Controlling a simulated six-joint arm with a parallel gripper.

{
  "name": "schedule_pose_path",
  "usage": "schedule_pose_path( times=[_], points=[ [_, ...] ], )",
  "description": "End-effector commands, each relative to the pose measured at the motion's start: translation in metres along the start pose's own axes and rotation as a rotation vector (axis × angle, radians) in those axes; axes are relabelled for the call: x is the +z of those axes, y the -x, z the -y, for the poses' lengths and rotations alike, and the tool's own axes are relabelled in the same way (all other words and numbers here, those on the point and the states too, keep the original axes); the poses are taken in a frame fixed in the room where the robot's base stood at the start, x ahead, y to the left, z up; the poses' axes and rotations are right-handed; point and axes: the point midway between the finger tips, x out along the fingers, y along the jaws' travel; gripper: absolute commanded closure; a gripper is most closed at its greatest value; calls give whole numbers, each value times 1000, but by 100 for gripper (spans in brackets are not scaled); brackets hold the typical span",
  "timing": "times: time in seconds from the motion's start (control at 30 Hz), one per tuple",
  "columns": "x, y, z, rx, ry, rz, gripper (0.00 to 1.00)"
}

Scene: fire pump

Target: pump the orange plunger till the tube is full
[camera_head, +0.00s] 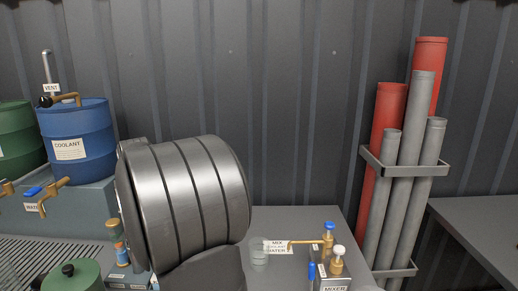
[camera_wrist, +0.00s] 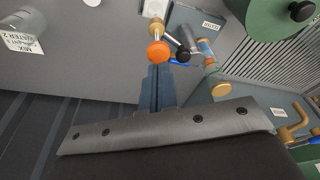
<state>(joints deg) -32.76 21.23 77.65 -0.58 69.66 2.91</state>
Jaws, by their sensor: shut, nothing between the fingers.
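The orange plunger knob (camera_wrist: 159,52) shows as a round disc near the upper middle of the wrist view, with a brass fitting beside it. My gripper (camera_wrist: 156,70) is shut and empty, its fingertips close to the knob in the picture; I cannot tell whether they touch. A small bluish cylinder with brass-coloured ends (camera_wrist: 206,48), perhaps the tube, stands to the right of the knob; its fill level is too small to read. A similar small upright cylinder (camera_head: 121,252) shows in the head view left of my arm. My arm hides the plunger in the head view.
A black knob (camera_wrist: 183,55) and a blue handle lie close beside the plunger. A green lidded pot (camera_head: 72,275) stands at front left, a blue coolant barrel (camera_head: 85,150) behind. A glass (camera_head: 259,252) and brass mixer taps (camera_head: 329,240) stand right of my arm.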

Motion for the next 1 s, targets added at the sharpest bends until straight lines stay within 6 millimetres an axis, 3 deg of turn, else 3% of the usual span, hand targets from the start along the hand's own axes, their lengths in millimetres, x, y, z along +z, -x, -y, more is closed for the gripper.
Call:
schedule_pose_path(
  times=[0.47, 1.0],
  points=[
    [0, -1, 0, 0, 0, 0, 100],
    [4, -21, 0, 0, 0, 1, 100]
  ],
)
